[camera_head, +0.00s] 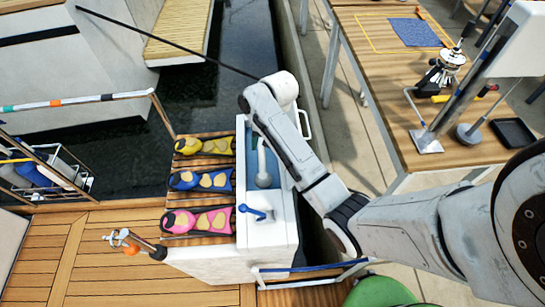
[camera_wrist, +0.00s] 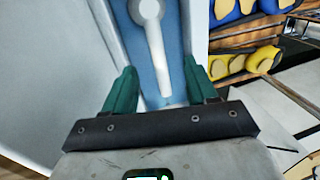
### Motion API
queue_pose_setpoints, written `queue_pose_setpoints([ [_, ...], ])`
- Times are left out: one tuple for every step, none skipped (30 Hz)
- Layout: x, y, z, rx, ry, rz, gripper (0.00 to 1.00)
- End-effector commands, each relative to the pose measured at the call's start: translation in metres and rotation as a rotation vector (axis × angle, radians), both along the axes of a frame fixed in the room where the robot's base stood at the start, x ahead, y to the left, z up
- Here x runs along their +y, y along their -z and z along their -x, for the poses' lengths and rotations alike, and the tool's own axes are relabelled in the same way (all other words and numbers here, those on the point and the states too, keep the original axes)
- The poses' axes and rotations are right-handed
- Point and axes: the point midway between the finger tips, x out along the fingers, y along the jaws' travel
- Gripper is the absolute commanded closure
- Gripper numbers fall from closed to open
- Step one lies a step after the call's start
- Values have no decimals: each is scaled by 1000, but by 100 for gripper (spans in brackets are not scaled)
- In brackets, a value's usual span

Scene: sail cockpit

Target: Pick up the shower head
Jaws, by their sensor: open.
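The white shower head (camera_head: 263,168) lies in a blue recess in the top of a white cockpit block. In the wrist view the shower head (camera_wrist: 147,10) has its round end at the top, and its slim handle runs down between my fingers. My gripper (camera_wrist: 160,72) is open, with one green finger on each side of the handle's line. The handle's lower end is close to the gripper, and I cannot tell how far the fingers are above it. In the head view my gripper is hidden behind my arm.
The white block (camera_head: 270,228) carries a blue-handled lever (camera_head: 256,213). Yellow, blue and pink fins (camera_head: 200,220) lie on slats to its left. A wooden table (camera_head: 440,130) with tools stands right. Dark water lies behind; a railing (camera_head: 75,101) runs left.

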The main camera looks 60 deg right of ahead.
Motion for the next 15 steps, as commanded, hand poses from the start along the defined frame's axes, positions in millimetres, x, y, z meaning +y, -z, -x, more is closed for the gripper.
queue_pose_setpoints([
  [2, 9, 0, 4, -1, -2, 43],
  [2, 14, 0, 4, -1, -2, 43],
  [2, 20, -1, 4, -1, -2, 43],
  [3, 24, -2, 3, -1, -1, 43],
  [3, 28, -3, 3, -1, -1, 43],
  [4, 32, -4, 2, -1, -1, 43],
  [4, 35, -4, 3, -2, -1, 43],
  [4, 38, -5, 2, -1, -1, 43],
  [4, 40, -5, 0, -1, 0, 43],
  [4, 41, -5, 0, -1, 0, 43],
  [4, 43, -5, 1, 0, -1, 43],
  [4, 45, -5, 1, 0, 0, 43],
  [4, 47, -5, 1, 0, 0, 43],
  [4, 50, -5, 1, 0, 0, 43],
  [4, 55, -4, 3, -1, -1, 43],
])
